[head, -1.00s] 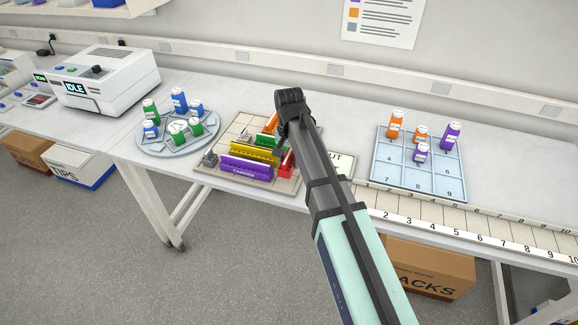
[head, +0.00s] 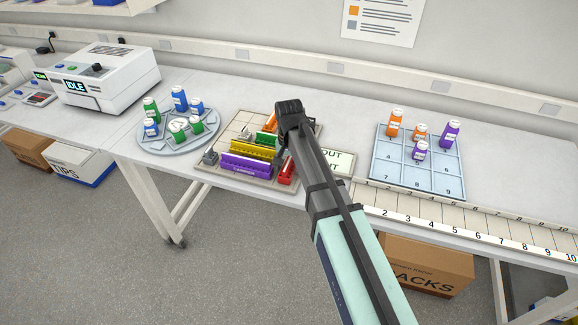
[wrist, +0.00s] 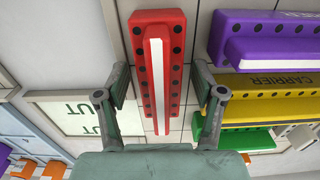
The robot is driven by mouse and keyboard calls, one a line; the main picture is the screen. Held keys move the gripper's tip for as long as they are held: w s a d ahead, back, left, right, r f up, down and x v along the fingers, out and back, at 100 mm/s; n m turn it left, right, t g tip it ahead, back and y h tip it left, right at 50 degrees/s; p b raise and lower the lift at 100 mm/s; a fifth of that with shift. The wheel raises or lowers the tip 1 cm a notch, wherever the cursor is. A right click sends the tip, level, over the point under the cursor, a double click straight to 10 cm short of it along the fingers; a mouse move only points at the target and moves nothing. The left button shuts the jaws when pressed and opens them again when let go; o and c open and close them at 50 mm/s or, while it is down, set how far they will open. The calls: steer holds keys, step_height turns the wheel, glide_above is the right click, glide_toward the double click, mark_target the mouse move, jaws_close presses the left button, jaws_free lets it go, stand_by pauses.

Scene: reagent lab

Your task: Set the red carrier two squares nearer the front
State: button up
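The red carrier (head: 286,173) lies at the right side of the squared carrier board (head: 209,167), its front end showing past the purple carrier (head: 245,166). The rest of it is hidden behind my arm in the head view. In the wrist view the red carrier (wrist: 176,65) lies lengthwise between the fingers of my gripper (wrist: 160,88). The gripper is open, with one finger on each side and small gaps to the carrier. My fingertips are hidden in the head view.
Left of the red carrier are the purple, yellow (wrist: 265,95) and green (wrist: 210,137) carriers, close to my right finger in the wrist view. An OUT sign plate (head: 343,160) lies to the right. A blue numbered tray (head: 393,170) and a round rack (head: 151,139) hold bottles.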

mark_target(289, 161)
step_height(289, 161, up, 12)
steer(key=b, duration=0.2)
steer(key=shift+r+b, duration=0.2)
steer(key=shift+b, duration=0.15)
stand_by(0.3)
